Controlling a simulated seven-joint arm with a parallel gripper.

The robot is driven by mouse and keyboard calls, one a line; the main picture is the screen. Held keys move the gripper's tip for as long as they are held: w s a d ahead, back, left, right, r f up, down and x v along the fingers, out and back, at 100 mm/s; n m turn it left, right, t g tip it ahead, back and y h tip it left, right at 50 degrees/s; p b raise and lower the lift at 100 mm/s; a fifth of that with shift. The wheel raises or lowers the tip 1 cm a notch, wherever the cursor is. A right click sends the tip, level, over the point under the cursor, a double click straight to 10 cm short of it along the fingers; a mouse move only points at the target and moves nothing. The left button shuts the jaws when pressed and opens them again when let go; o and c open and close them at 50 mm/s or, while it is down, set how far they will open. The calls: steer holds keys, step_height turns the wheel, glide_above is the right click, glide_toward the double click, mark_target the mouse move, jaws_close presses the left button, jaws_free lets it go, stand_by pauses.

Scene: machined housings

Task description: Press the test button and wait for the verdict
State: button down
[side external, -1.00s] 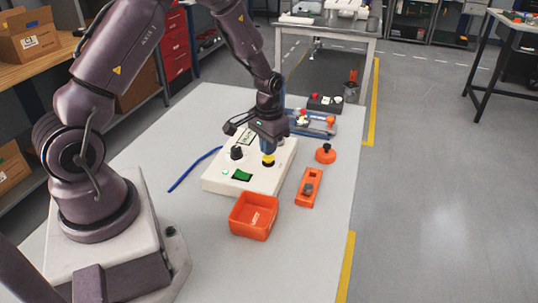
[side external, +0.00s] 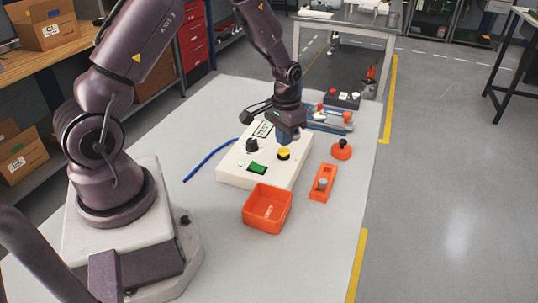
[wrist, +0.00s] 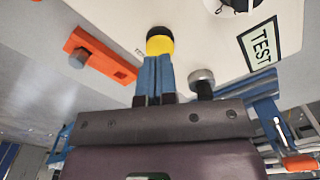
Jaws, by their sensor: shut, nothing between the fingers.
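The white test box (side external: 232,172) lies on the bench, with a TEST label (side external: 262,130), a black knob (side external: 251,145) and a green display (side external: 257,168). The yellow round button (side external: 284,153) is on its right part. It also shows in the wrist view (wrist: 160,44), just beyond my fingertips. My gripper (side external: 287,141) is shut and empty, its blue fingers pointing down just behind the button. In the wrist view my fingertips (wrist: 155,60) overlap the button's near edge. I cannot tell whether they touch it. No writing is readable on the display.
An orange open bin (side external: 252,222) stands in front of the box. An orange holder (side external: 318,195) and an orange piece with a black knob (side external: 342,150) lie to the right. A blue fixture (side external: 328,127) is behind. A blue cable (side external: 208,162) lies left.

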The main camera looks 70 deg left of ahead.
steer(key=shift+r, duration=1.75)
steer(key=shift+s+d, duration=0.1)
steer(key=shift+s, duration=0.15)
steer(key=shift+s+d+f+g, duration=0.1)
steer(key=shift+s+d+g, duration=0.15)
steer(key=shift+s, duration=0.25)
steer(key=shift+s+d+g, duration=0.1)
steer(key=shift+s+g, duration=0.15)
steer(key=shift+s, duration=0.2)
steer(key=s+d+r+m+t, duration=0.1)
steer(key=s+d+r+t, duration=0.1)
steer(key=s+d+r, duration=0.2)
steer(key=s+d+r+m+t, duration=0.1)
steer(key=s+d+r, duration=0.3)
steer(key=r, duration=0.7)
steer(key=s+d+r+m+t, duration=0.1)
steer(key=s+d+r+t, duration=0.2)
steer(key=s+r, duration=0.4)
steer(key=shift+s+d+r+t, duration=0.3)
steer(key=shift+d+r, duration=0.35)
steer(key=shift+d, duration=0.15)
